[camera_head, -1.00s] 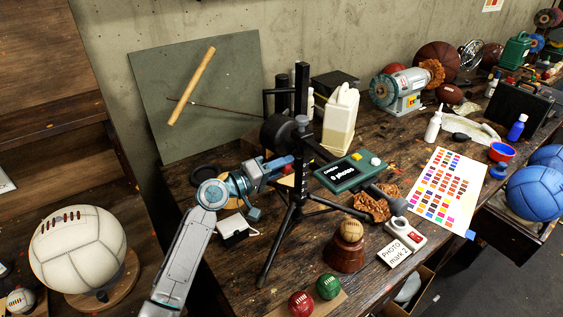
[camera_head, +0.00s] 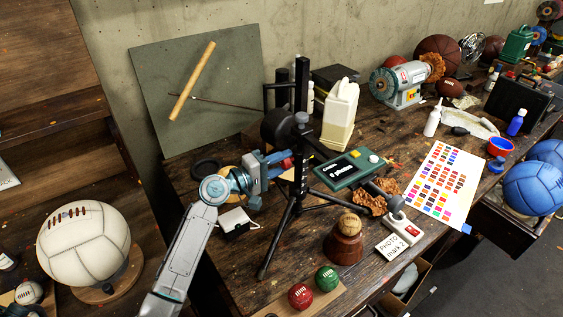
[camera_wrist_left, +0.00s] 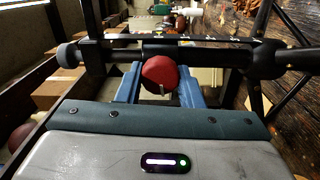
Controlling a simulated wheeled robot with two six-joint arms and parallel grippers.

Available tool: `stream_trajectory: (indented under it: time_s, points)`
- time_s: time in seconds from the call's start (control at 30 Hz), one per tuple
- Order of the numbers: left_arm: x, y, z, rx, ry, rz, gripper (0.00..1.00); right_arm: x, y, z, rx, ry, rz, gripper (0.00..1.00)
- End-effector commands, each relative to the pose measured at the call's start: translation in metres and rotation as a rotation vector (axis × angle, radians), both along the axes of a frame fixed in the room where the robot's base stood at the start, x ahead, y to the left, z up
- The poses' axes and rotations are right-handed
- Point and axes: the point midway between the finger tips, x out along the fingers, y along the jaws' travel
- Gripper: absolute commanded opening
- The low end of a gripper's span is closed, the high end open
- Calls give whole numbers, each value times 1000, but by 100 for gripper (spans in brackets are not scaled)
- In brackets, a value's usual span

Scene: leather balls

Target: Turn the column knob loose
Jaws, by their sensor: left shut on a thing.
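The black column (camera_head: 301,90) stands upright on a black tripod base on the bench, in the head view. A red knob (camera_head: 287,163) sits at the column's left side, partly hidden by my fingers. My left gripper (camera_head: 282,160) reaches it from the left and is shut on it. In the left wrist view the round red knob (camera_wrist_left: 160,74) lies between my two blue fingers, in front of a dark horizontal bar (camera_wrist_left: 205,57). A grey clamp (camera_head: 302,120) shows higher on the column. My right gripper is not in view.
A green counter box (camera_head: 350,171) stands right of the column. A wooden stand with a small ball (camera_head: 349,224) is in front. A cream jug (camera_head: 340,116) is behind. Red (camera_head: 300,296) and green (camera_head: 327,279) balls lie at the front edge.

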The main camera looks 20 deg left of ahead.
Motion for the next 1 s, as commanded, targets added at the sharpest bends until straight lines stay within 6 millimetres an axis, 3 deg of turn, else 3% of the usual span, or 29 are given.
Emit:
stream_trajectory:
  time_s: [0.13,0.17,0.23,0.27,0.67,1.0]
  points:
    - [0,0,-1,-1,2,-1,11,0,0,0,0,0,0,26]
    - [0,0,-1,-1,2,-1,39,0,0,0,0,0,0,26]
    - [0,0,-1,-1,2,-1,53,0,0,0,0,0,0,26]
    - [0,0,-1,0,1,-1,55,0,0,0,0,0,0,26]
    - [-6,6,-2,3,-1,0,55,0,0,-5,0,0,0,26]
    - [-50,41,-6,7,1,0,55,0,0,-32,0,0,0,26]
